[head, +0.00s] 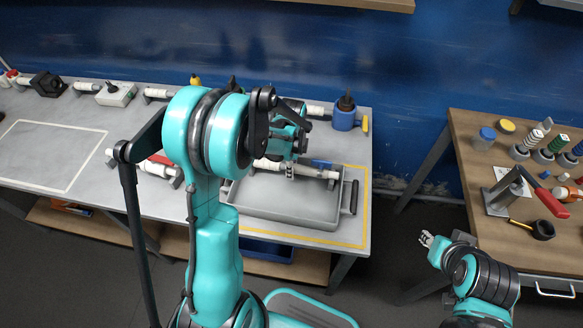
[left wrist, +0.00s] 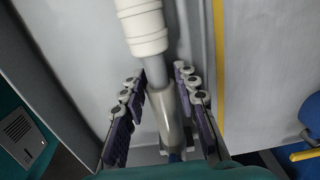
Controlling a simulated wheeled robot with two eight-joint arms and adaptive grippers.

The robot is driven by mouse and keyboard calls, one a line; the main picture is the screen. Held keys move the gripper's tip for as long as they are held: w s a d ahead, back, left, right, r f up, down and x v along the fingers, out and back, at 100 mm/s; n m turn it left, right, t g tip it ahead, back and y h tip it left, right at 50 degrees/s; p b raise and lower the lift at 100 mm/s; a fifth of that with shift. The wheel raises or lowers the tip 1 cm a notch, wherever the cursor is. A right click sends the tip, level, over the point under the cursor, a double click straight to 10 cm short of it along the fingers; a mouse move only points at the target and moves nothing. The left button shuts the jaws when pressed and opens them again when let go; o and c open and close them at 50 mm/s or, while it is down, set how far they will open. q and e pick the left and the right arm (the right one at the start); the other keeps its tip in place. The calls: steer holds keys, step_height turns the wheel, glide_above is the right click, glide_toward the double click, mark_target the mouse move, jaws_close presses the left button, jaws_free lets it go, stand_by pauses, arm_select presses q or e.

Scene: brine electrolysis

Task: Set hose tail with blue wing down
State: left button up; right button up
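A white and grey hose tail (head: 318,172) lies across the grey tray (head: 290,215) in the head view, with a blue wing (head: 322,163) near its right end. My left gripper (head: 289,171) is over it, pointing down. In the left wrist view, the hose tail (left wrist: 168,105) runs between the fingers of my left gripper (left wrist: 161,85), its ribbed white part beyond the tips. The fingers are spread, with gaps beside the grey part. A bit of blue shows at the bottom, mostly hidden. My right gripper (head: 427,240) looks open and empty, beside the right-hand table.
A yellow line (head: 367,200) borders the tray area. A blue container (head: 345,115) stands behind the tray. More white fittings (head: 145,163) lie to the left, beside a white-outlined clear area (head: 45,155). The wooden table (head: 470,135) at right holds a red-handled press (head: 505,192).

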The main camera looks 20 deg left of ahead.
arm_select(q)
steer(key=shift+r+p, duration=0.35)
steer(key=shift+r, duration=0.2)
step_height(320, 180, up, 11)
steer(key=p, duration=0.4)
steer(key=s+d+r+n+t, duration=0.3)
steer(key=s+r+n, duration=0.1)
steer(key=s+n, duration=0.3)
steer(key=s+d+r+n+t, duration=0.3)
steer(key=s+r+n+t, duration=0.1)
steer(key=s+n, duration=0.4)
steer(key=shift+d+r, duration=0.25)
steer(key=shift+d, duration=0.05)
steer(key=shift+f+b, duration=0.1)
steer(key=shift+b, duration=0.2)
